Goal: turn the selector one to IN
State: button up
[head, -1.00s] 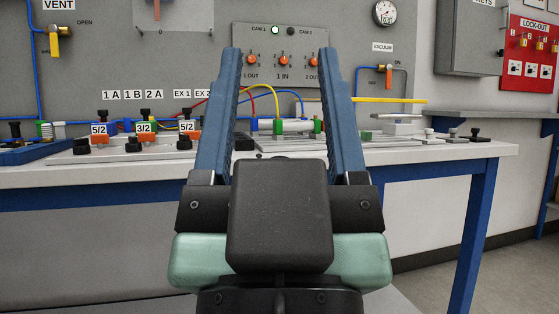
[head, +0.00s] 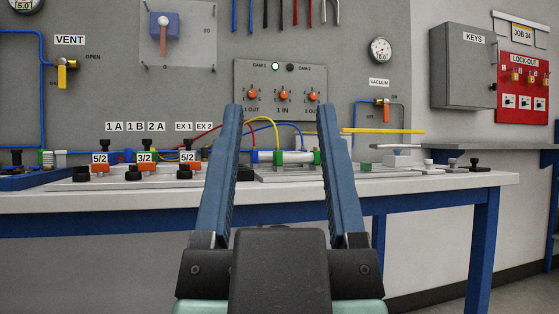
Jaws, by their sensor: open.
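A grey panel (head: 268,75) on the back wall carries three orange selector knobs in a row. The left knob (head: 252,94) is above a label ending in OUT. The middle knob (head: 283,95) is above the label 1 IN. The right knob (head: 312,97) also has a label below it, partly hidden by my finger. The way each knob points is too small to tell. My gripper (head: 280,108) is open and empty, its two blue fingers pointing towards the panel. In the picture its tips frame the lower part of the panel. It appears apart from the knobs.
A bench (head: 430,182) with several valves and a cylinder (head: 285,157) stands below the panel. Coloured hoses rise behind the fingers. A vacuum valve (head: 385,103) is right of the panel, a vent valve (head: 63,75) far left. A key cabinet (head: 462,68) hangs at the right.

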aim_at(79, 174)
jog(key=i+j, duration=0.15)
jog(key=j, duration=0.2)
jog(key=i+j, duration=0.15)
jog(key=j, duration=0.2)
jog(key=i+j, duration=0.15)
jog(key=j, duration=0.2)
jog(key=i+j, duration=0.1)
jog(key=j, duration=0.25)
jog(key=i+j, duration=0.15)
jog(key=j, duration=0.2)
